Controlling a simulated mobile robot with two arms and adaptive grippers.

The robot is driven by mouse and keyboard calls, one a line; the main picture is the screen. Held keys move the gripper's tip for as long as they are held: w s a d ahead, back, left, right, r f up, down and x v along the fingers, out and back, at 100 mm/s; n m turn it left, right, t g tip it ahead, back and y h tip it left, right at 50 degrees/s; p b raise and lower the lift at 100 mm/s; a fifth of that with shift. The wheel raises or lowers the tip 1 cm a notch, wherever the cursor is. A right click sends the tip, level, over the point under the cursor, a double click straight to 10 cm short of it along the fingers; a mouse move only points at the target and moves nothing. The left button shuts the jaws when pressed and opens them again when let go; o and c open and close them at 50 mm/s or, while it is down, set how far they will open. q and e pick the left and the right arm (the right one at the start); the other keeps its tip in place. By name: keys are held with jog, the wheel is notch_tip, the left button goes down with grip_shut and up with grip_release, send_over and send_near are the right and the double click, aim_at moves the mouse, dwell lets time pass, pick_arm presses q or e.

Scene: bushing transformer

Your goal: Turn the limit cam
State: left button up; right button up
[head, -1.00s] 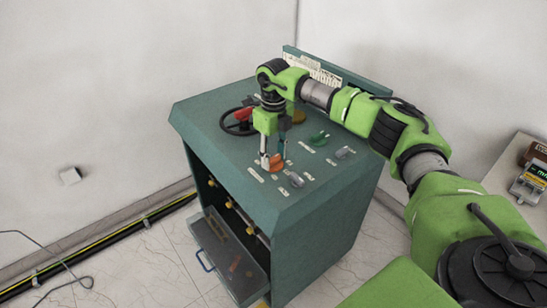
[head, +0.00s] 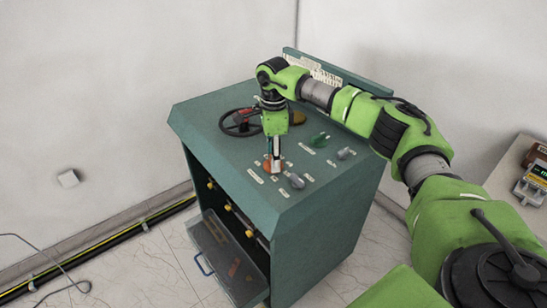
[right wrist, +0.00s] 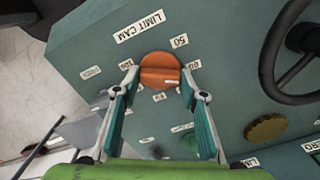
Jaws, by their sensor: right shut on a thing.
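The limit cam is a round orange knob (right wrist: 160,70) beside the "LIMIT CAM" label (right wrist: 139,27) in the right wrist view. In the head view the orange knob (head: 268,166) shows near the front of the sloping green cabinet top, partly hidden by the fingers. My right gripper (head: 273,169) points down over it. In the right wrist view the right gripper (right wrist: 159,78) has one fingertip on each side of the knob and is shut on it. My left gripper is not in view.
The green cabinet (head: 325,225) carries a black handwheel (head: 240,122), a green knob (head: 320,140) and grey knobs (head: 296,181) near my right gripper. An open drawer (head: 228,262) juts out low in front. A side table with a meter (head: 533,184) stands at the right.

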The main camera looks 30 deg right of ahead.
jog(key=shift+w+r+n, duration=0.1)
jog(key=shift+n, duration=1.1)
jog(key=o, duration=1.1)
jog(key=shift+o, duration=0.2)
notch_tip(320, 180, up, 12)
